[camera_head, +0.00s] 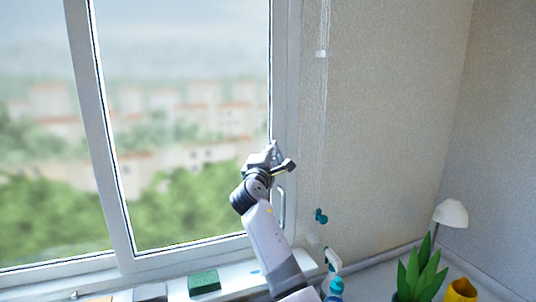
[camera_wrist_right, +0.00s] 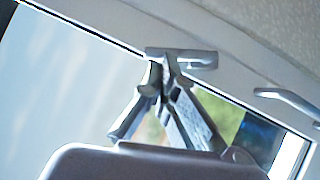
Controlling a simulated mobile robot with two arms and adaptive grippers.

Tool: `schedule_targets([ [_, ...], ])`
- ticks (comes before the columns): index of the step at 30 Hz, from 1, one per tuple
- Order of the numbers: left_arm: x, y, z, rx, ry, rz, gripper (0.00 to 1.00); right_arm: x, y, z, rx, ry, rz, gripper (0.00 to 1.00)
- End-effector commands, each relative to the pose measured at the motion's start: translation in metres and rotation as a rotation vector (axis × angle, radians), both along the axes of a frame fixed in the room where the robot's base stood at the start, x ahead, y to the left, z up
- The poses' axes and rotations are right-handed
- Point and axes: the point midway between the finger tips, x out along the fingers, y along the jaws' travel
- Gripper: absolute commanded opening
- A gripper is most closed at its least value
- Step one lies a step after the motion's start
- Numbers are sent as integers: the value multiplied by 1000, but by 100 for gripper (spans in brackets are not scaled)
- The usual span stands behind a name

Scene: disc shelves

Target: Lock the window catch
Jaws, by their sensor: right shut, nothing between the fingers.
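The window (camera_head: 190,120) has a white frame, with a pull handle (camera_head: 281,207) on its right stile. The handle also shows at the right of the wrist view (camera_wrist_right: 290,100). A grey catch (camera_wrist_right: 205,60) sits on the frame in the right wrist view, just beyond my fingertips. My right gripper (camera_head: 274,152) is up against the right stile, above the handle. In the wrist view its fingers (camera_wrist_right: 165,72) are shut and empty, with tips at the catch. I cannot tell whether they touch it. In the head view my gripper largely hides the catch. My left gripper is out of view.
A green sponge (camera_head: 204,282) and a grey block (camera_head: 149,292) lie on the sill. A blue-capped bottle (camera_head: 335,287), a green plant (camera_head: 420,272), a yellow cup (camera_head: 461,290) and a white lamp (camera_head: 451,213) stand at lower right. A cord (camera_head: 322,110) hangs along the wall.

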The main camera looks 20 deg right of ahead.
Motion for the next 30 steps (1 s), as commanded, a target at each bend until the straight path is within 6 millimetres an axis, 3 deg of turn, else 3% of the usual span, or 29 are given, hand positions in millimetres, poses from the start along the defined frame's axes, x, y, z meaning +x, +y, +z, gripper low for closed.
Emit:
schedule_targets([
  [30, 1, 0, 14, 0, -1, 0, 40, -1, -13, 14, 23, -2, 0, 0],
])
